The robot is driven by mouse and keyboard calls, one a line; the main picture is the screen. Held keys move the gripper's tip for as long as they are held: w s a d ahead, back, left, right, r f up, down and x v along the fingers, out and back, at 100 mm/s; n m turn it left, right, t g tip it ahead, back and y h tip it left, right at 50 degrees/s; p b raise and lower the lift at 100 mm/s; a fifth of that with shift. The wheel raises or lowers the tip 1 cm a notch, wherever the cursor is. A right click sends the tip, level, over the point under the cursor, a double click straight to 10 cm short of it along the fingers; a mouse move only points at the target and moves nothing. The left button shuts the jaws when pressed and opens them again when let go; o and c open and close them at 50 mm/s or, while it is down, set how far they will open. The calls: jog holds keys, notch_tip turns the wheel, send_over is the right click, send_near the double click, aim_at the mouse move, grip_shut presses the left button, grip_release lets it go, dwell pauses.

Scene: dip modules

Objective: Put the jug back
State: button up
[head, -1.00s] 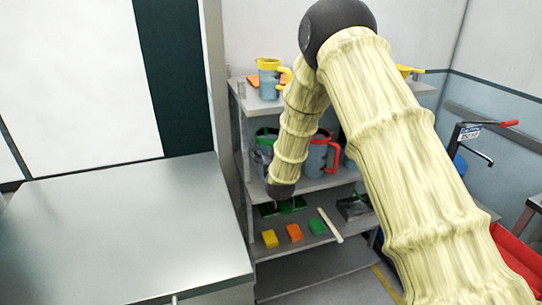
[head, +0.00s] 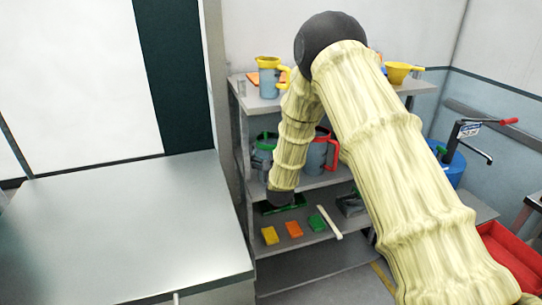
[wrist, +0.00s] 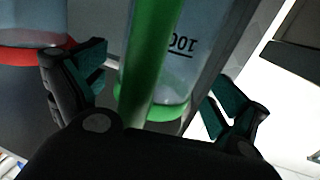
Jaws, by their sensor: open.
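A clear bluish jug with a green handle and green base ring (wrist: 170,75) fills the middle of the wrist view, with upside-down "100" markings. It also shows on the middle shelf (head: 264,152) in the head view, partly hidden by my arm. My gripper (wrist: 155,82) is open, with one finger on each side of the green handle. I see a gap at both fingers. In the head view my gripper's fingers are hidden behind my wrist.
A red-handled jug (head: 317,155) stands close by on the same shelf, and its red ring (wrist: 35,54) shows left in the wrist view. A yellow-handled jug (head: 268,82) stands on the top shelf. Coloured blocks (head: 294,229) lie below. The left worktop (head: 120,235) is bare.

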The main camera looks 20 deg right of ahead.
jog(key=shift+s+r, duration=0.1)
jog(key=s+a+b, duration=0.2)
jog(key=s+b, duration=0.1)
jog(key=s, duration=0.9)
jog(key=s+f+n+g+y, duration=0.1)
jog(key=s+f+g, duration=0.3)
jog(key=s+f, duration=0.8)
jog(key=s+f+g+y, duration=0.1)
jog(key=s+f+g, duration=0.55)
jog(key=f, duration=0.85)
jog(key=s+f+g, duration=0.3)
jog(key=s+f, duration=0.2)
jog(key=s, duration=1.1)
jog(key=s+a+f+g+y, duration=0.1)
jog(key=s+f+g, duration=0.3)
jog(key=s, duration=1.2)
notch_tip(320, 180, down, 2)
jog(key=shift+s+a+f, duration=0.1)
jog(key=shift+s+a, duration=0.1)
jog(key=shift+a, duration=0.1)
